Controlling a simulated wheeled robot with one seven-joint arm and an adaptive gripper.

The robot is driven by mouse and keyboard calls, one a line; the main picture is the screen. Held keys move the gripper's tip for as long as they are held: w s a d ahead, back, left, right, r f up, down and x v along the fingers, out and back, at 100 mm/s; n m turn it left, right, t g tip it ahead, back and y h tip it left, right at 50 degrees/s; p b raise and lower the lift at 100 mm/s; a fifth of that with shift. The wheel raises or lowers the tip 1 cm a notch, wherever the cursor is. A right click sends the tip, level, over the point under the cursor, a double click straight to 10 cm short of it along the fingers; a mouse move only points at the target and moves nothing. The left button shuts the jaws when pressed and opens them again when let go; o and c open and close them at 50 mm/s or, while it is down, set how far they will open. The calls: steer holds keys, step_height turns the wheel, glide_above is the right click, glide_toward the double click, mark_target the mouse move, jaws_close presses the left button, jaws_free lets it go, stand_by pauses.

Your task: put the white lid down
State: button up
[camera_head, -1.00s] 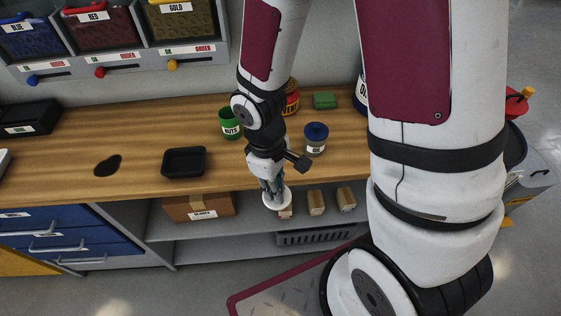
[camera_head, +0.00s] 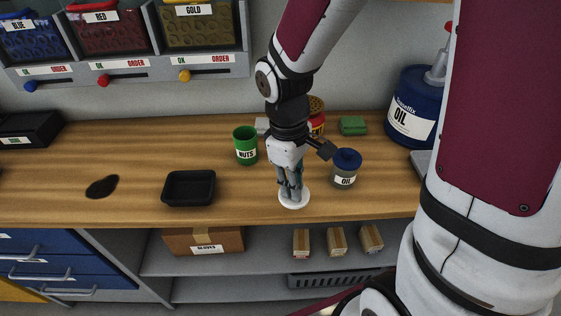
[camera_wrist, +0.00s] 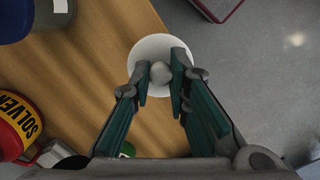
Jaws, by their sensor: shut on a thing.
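The white lid (camera_head: 294,201) is a round disc with a knob, held under my gripper (camera_head: 290,184) near the front edge of the wooden bench (camera_head: 240,203). In the wrist view the lid (camera_wrist: 147,48) shows between my fingers (camera_wrist: 163,76), which are shut on its round knob. There the lid overlaps the bench's edge, with floor beyond it on the right. I cannot tell whether the lid touches the bench top.
A green nuts can (camera_head: 245,148) stands to the left and behind. A black tray (camera_head: 188,188) lies farther left, with clear bench between. A large oil container (camera_head: 412,105) stands at the back right.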

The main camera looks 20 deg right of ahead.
steer(key=w, duration=0.1)
steer(key=w+d, duration=0.1)
steer(key=w, duration=0.3)
steer(key=shift+d+f, duration=0.25)
steer(key=shift+f, duration=1.75)
steer(key=shift+f, duration=0.1)
steer(key=shift+f+b, duration=0.15)
steer(key=shift+b, duration=0.2)
steer(key=o, duration=0.7)
steer(key=shift+o, duration=0.2)
